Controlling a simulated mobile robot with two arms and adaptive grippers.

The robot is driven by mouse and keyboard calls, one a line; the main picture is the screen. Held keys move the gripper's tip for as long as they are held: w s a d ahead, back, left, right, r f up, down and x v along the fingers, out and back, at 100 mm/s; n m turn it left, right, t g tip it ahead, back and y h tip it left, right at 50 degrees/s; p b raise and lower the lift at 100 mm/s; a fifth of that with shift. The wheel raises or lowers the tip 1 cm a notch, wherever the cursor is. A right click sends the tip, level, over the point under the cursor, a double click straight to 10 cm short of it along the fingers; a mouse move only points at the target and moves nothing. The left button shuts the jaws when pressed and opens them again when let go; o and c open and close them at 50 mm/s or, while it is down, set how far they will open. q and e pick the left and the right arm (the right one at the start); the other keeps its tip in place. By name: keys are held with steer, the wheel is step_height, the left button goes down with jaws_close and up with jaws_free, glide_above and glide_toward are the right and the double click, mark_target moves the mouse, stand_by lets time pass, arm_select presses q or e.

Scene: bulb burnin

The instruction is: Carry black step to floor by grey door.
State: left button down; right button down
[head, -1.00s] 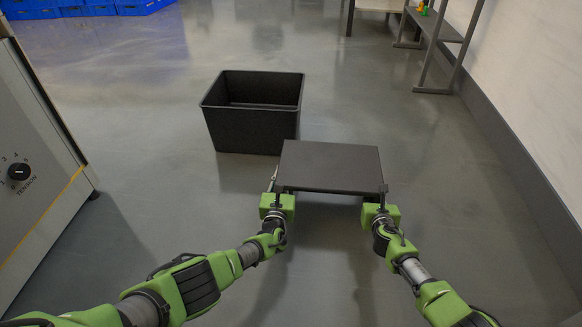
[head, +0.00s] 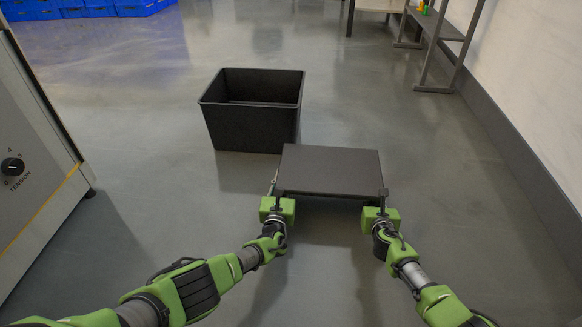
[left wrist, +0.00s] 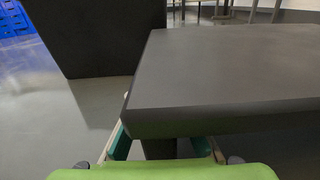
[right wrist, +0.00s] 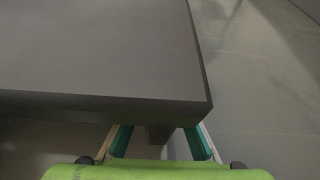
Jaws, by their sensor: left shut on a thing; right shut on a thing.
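The black step (head: 331,168) is a flat dark slab with legs, held in front of me in the head view. My left gripper (head: 277,193) is shut on the step at its near left corner. My right gripper (head: 382,194) is shut on it at its near right corner. The step's top also fills much of the left wrist view (left wrist: 230,70) and the right wrist view (right wrist: 95,50), with a leg between the fingers in each. The step looks about level; its height over the floor is hard to tell. No grey door is in view.
A black open bin (head: 252,130) stands on the floor just beyond the step, to its left. A machine cabinet (head: 35,170) with a tension dial is at the left. A grey rack (head: 440,45) stands by the right wall. Blue crates (head: 85,9) are far left. Floor between bin and right wall is clear.

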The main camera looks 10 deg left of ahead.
arm_select(q)
steer(key=shift+w+f+b, duration=0.1)
steer(key=shift+f+b, duration=0.6)
steer(key=shift+b, duration=0.15)
arm_select(e)
steer(key=shift+w+a+f, duration=0.1)
steer(key=shift+f, duration=0.6)
arm_select(q)
steer(key=c, duration=2.1)
jaws_free()
steer(key=shift+f, duration=0.2)
arm_select(e)
steer(key=c, duration=2.1)
jaws_free()
steer(key=shift+f, duration=0.15)
arm_select(q)
steer(key=shift+o, duration=0.9)
steer(key=shift+r, duration=0.1)
arm_select(e)
steer(key=shift+o, duration=0.9)
